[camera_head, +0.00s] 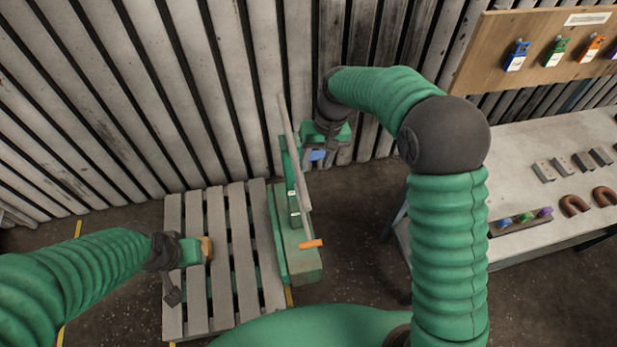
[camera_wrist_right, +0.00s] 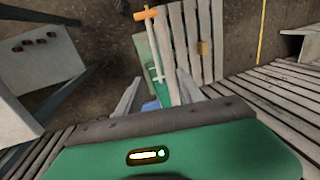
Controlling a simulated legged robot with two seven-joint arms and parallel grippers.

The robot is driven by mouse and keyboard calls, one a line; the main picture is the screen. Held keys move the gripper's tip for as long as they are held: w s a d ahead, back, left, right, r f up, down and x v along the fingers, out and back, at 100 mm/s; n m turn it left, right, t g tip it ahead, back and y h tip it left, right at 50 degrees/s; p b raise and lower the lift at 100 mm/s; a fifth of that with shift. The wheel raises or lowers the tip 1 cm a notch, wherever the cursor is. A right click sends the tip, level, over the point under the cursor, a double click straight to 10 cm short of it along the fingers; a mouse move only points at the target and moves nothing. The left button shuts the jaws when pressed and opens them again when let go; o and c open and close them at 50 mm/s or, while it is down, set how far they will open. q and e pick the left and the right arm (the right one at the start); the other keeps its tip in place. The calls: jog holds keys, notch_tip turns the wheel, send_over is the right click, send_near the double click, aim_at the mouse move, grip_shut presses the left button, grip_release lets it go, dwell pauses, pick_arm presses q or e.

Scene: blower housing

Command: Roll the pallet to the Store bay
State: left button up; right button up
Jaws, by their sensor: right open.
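The grey slatted pallet (camera_head: 240,230) lies on the floor against the striped wall, and its slats also show in the right wrist view (camera_wrist_right: 192,35). A green frame (camera_head: 305,262) with a grey bar and an orange end piece (camera_head: 312,243) stands along its right side. My right gripper (camera_head: 317,160) is open beside the frame's far end, with a blue piece (camera_wrist_right: 151,105) between its spread fingers; contact is unclear. My left gripper (camera_head: 203,249) is over the pallet by a tan block (camera_head: 207,246); its finger gap is unclear. No Store bay label is legible.
A grey table (camera_head: 560,150) on the right holds magnets, metal blocks and coloured knobs. Above it a wooden board (camera_head: 490,60) carries coloured padlocks. Yellow floor lines (camera_head: 76,230) run near the pallet. Bare dark floor lies between frame and table.

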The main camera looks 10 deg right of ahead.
aim_at(303, 184)
jog(key=a+f, duration=0.1)
jog(key=f, duration=0.1)
jog(key=a+f, duration=0.2)
jog(key=f, duration=0.1)
jog(key=a+f+p, duration=0.1)
jog(key=f, duration=0.2)
jog(key=shift+s+a+f, duration=0.1)
jog(key=shift+a, duration=0.25)
jog(key=shift+d+f, duration=0.2)
jog(key=shift+f, duration=0.1)
jog(key=shift+d+f, duration=0.1)
jog(key=shift+d, duration=0.65)
jog(key=shift+c, duration=1.4)
jog(key=shift+a, duration=0.15)
jog(key=shift+c, duration=1.1)
jog(key=shift+a, duration=0.55)
grip_shut()
pick_arm(q)
jog(key=shift+a+r, duration=0.5)
jog(key=shift+a, duration=0.4)
pick_arm(e)
jog(key=shift+d, duration=0.3)
